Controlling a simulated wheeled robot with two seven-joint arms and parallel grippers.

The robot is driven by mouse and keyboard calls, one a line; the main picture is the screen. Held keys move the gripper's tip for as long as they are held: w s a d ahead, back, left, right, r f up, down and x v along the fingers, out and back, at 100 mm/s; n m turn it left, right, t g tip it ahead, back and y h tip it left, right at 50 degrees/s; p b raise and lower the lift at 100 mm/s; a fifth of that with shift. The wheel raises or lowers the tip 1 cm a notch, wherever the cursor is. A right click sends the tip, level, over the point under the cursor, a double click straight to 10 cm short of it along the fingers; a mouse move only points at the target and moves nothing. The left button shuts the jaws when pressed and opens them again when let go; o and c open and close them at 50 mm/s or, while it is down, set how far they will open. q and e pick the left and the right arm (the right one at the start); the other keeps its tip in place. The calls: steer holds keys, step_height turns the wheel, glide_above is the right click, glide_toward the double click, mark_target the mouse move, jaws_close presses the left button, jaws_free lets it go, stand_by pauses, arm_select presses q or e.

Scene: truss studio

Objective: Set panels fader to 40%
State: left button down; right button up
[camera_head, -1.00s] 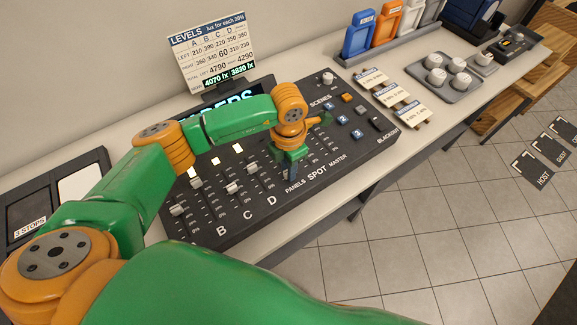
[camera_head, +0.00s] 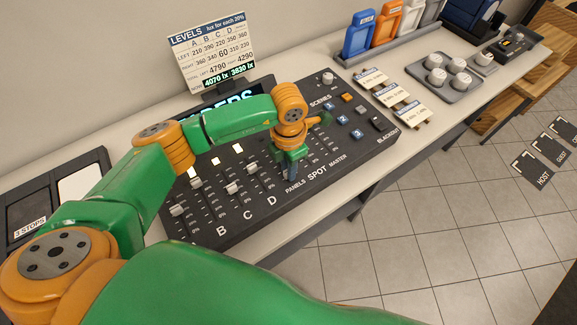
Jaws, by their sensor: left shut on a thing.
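The black fader console (camera_head: 228,228) lies on the long table, with columns labelled A, B, C, D, PANELS, SPOT and MASTER. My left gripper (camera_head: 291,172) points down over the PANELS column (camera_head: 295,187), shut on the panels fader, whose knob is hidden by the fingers. The exact fader setting cannot be read. Grey fader caps such as A's (camera_head: 177,210) show to the left of the gripper. My right gripper is not in view.
A LEVELS board (camera_head: 209,50) stands behind the console. A scene knob and blue buttons (camera_head: 342,120) are on the console's right side. Label cards (camera_head: 391,95) and a grey tray of white pucks (camera_head: 440,83) lie further right.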

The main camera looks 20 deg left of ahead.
arm_select(q)
steer(key=shift+w+a+f+b, duration=0.25)
steer(key=shift+w+a+b, duration=0.65)
steer(key=shift+b, duration=0.35)
steer(key=shift+a+r, duration=0.15)
steer(key=shift+a, duration=0.2)
steer(key=shift+r, duration=0.15)
steer(key=c, duration=0.8)
jaws_free()
